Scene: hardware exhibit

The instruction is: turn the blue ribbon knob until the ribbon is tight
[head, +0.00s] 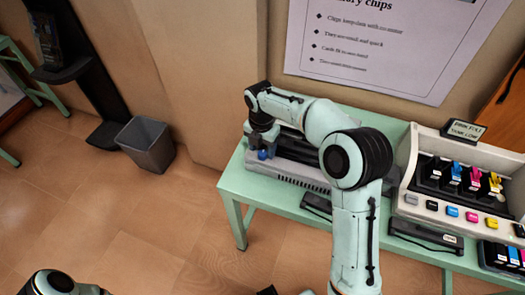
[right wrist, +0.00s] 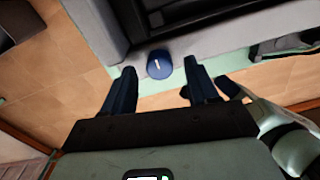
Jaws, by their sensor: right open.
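The blue ribbon knob (right wrist: 159,64) is a round dark blue disc with a pale line mark, on the edge of a grey machine (right wrist: 215,32). In the head view the knob (head: 263,155) shows small at the left end of the machine (head: 300,172) on the green table. My right gripper (right wrist: 159,72) is open, with one finger on each side of the knob in the picture and visible gaps to both. I cannot tell if the fingertips reach around it in depth. The ribbon is not discernible. My left gripper is not in view.
The green table (head: 232,184) carries a printer (head: 460,190) with coloured cartridges at the right. A grey bin (head: 147,145) stands on the floor left of the table. A poster (head: 385,45) hangs on the wall behind.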

